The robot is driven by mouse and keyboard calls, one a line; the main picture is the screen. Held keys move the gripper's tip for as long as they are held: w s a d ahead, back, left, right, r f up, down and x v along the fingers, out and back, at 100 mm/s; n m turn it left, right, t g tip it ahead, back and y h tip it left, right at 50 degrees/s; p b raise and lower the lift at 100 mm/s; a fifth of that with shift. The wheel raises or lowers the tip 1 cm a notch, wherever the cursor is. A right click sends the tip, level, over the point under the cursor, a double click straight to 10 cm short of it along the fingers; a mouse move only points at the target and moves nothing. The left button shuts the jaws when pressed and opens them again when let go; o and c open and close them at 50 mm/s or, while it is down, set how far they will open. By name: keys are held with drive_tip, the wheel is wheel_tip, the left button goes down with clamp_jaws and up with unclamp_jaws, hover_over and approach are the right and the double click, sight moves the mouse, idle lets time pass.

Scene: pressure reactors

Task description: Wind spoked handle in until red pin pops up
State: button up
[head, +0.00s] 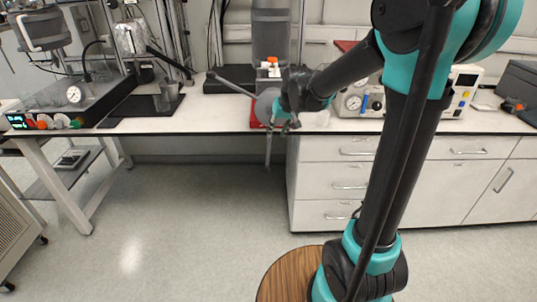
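The spoked handle (267,104) is at the front of the bench, in the middle of the head view. It has a grey round hub, one dark spoke reaching up and left, and one grey spoke hanging down past the bench edge. My gripper (284,118) is at the right side of the hub, close to it or touching it. Its fingers are small and overlap the handle, so I cannot tell whether they are closed on a spoke. A small red-orange part (272,61) shows above the hub; I cannot tell whether it is the red pin.
A grey cylinder (271,30) stands behind the handle. A gauge box (350,102) stands to the right, partly behind my arm. A reactor with a control box (52,120) stands at the left. Drawers (335,170) lie below the bench. The floor (170,220) in front is clear.

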sight(269, 152)
drive_tip(key=x, duration=1.5)
drive_tip(key=shift+a+f, duration=0.1)
drive_tip(key=shift+f, duration=0.25)
drive_tip(key=shift+c, duration=0.5)
clamp_jaws()
